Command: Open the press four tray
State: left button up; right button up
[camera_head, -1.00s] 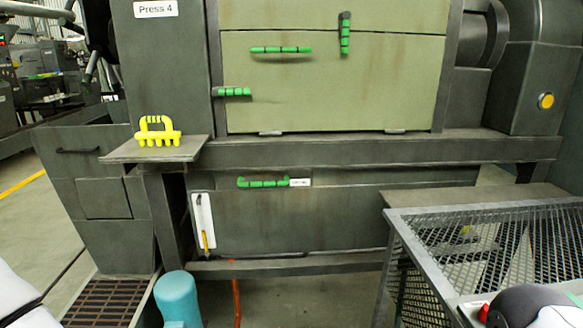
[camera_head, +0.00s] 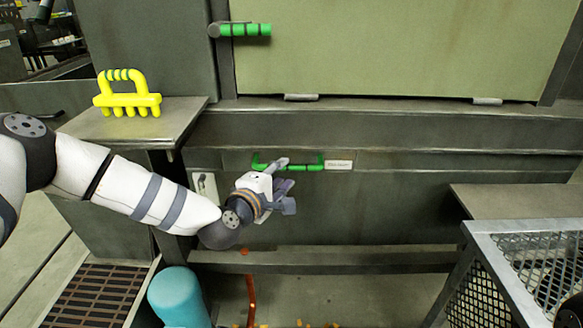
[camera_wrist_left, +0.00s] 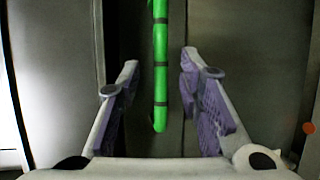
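The press tray (camera_head: 390,205) is a dark grey front low in the press and looks closed. Its green bar handle (camera_head: 308,167) runs horizontally along the top, beside a small white label (camera_head: 339,165). My left gripper (camera_head: 284,184) is in front of the handle and overlaps its middle in the head view. In the left wrist view the gripper (camera_wrist_left: 160,64) is open, and the green handle (camera_wrist_left: 160,90) stands between its two fingers with a gap on each side. It does not appear gripped.
A mesh-topped metal frame (camera_head: 500,270) stands at front right. A teal rounded object (camera_head: 178,298) is on the floor below my left arm. A green handle (camera_head: 245,29) is on the upper door.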

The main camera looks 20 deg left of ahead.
aim_at(288, 169)
pick_arm(q)
jog(key=x, duration=0.5)
jog(key=shift+b, duration=0.3)
jog(key=shift+c, duration=0.6)
grip_shut()
